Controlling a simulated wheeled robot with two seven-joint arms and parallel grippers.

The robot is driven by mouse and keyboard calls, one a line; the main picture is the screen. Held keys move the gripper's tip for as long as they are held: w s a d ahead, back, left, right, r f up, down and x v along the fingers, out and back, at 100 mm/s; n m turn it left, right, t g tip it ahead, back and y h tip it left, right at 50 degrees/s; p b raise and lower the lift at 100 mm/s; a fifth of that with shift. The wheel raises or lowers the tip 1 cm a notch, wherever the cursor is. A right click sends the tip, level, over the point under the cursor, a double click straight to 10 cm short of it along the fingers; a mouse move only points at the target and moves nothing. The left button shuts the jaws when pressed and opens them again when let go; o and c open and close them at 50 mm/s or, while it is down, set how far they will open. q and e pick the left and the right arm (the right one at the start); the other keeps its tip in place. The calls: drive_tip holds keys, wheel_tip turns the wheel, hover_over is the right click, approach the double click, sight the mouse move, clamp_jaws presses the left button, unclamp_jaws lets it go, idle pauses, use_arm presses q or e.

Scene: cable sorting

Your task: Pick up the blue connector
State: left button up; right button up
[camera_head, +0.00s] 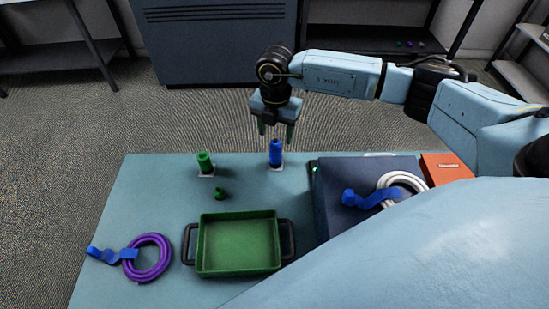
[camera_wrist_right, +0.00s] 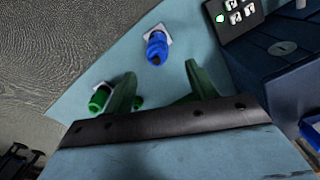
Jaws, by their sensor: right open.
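The blue connector (camera_head: 276,153) stands upright on a small white square at the back of the table. It also shows in the right wrist view (camera_wrist_right: 157,48), ahead of the fingertips. My right gripper (camera_head: 275,132) is open and empty, with its green fingers pointing down above and near the connector. In the wrist view the fingers of my right gripper (camera_wrist_right: 160,75) are spread apart, and the connector lies beyond the gap between them, not between the fingers. My left gripper is not in view.
A green connector (camera_head: 205,162) stands on another white square to the left, with a small green piece (camera_head: 221,193) nearby. A green tray (camera_head: 237,272), a purple cable coil (camera_head: 147,258) and a dark blue box (camera_head: 335,190) bearing a white cable coil (camera_head: 419,186) are on the table.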

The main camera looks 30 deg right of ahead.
sight(276, 146)
drive_tip(key=shift+f, duration=0.7)
drive_tip(key=shift+w+f, duration=0.15)
drive_tip(key=shift+f, duration=0.35)
drive_tip(key=f, duration=0.3)
drive_tip(key=shift+w+d+f+b, duration=0.15)
drive_tip(key=shift+d+f+b, duration=0.05)
drive_tip(key=shift+f+b, duration=0.15)
drive_tip(key=shift+f, duration=0.5)
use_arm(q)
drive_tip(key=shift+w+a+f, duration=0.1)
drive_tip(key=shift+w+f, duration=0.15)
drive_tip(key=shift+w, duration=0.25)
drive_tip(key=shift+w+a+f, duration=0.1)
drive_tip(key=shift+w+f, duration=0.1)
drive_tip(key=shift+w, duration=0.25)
use_arm(e)
drive_tip(key=c, duration=0.4)
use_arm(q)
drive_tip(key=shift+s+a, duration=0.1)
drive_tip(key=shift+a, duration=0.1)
use_arm(e)
clamp_jaws()
